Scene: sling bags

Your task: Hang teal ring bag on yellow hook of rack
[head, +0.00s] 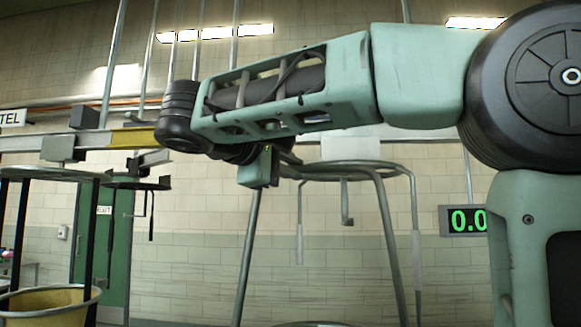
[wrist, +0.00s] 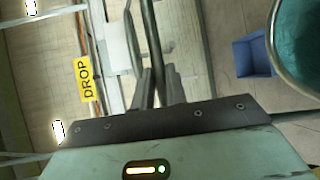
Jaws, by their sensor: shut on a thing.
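My gripper (wrist: 163,88) is shut on a dark metal bar (wrist: 150,40) in the wrist view. In the head view my wrist hides most of the grip. A round teal bag (wrist: 303,45) with a metal rim is cut off at the upper right of the wrist view. In the head view, slanting grey rods (head: 247,262) run down from near my gripper to a rim (head: 310,324) at the bottom edge; the bag's body is out of view. I cannot make out a yellow hook.
A beam with a yellow section (head: 132,138) crosses behind my wrist. A green-digit display (head: 465,220) hangs at right. A blue bin (wrist: 253,56) sits on the floor.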

